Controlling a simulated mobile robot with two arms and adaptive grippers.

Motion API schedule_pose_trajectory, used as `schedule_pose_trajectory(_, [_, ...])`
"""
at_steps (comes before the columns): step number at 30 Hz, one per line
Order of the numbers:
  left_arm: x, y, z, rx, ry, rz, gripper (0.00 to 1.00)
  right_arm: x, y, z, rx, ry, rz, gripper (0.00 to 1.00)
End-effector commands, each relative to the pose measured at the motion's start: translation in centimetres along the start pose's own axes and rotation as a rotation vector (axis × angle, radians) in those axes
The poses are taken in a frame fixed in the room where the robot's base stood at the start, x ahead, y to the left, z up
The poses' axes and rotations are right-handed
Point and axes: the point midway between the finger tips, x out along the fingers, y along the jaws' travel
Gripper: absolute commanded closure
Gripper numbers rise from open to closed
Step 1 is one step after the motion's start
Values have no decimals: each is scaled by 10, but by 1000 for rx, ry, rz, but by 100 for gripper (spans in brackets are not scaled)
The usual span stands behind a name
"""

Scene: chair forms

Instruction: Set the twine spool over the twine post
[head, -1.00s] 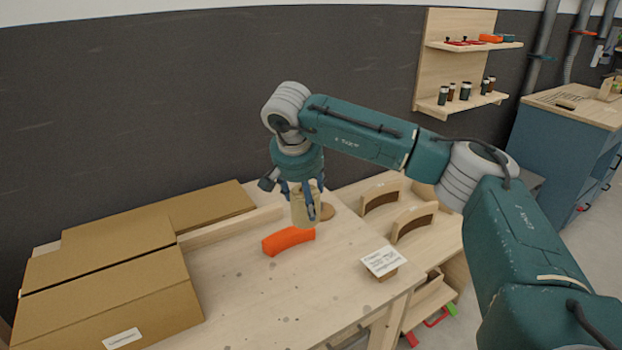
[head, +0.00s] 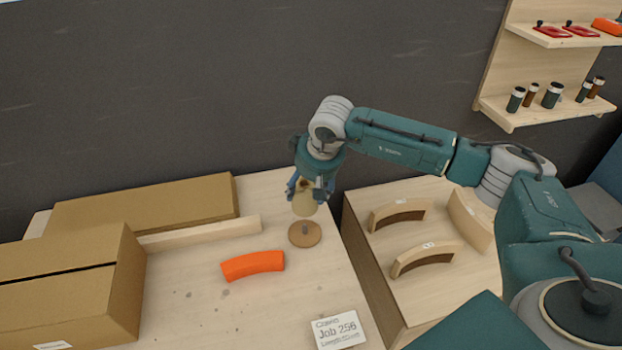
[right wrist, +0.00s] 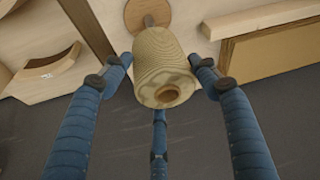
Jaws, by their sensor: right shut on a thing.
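The twine spool (head: 305,207) is a pale tan cylinder, and my right gripper (head: 309,192) is shut on it from above. In the right wrist view the spool (right wrist: 163,65) sits between the blue fingers, its end with the hole facing the camera. The twine post (head: 305,229) is a short peg on a round brown base on the bench. In the head view the spool hangs just above the post. The right wrist view shows part of the post (right wrist: 149,20) beyond the spool. I cannot tell whether the two touch. My left gripper is not in view.
An orange curved block (head: 252,265) lies left of the post's base. Cardboard boxes (head: 150,205) and a wooden strip (head: 200,233) are on the left. Curved wooden pieces (head: 427,258) stand on a lower surface to the right.

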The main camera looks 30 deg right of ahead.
Motion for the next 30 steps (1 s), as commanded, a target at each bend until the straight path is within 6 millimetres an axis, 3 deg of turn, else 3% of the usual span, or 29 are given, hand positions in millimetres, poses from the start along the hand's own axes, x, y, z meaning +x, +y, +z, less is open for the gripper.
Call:
schedule_pose_trajectory(12, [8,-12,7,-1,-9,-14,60,16,0,6,-6,-1,-3,70])
schedule_pose_trajectory(30, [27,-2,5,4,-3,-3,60,51,0,20,-6,0,-3,70])
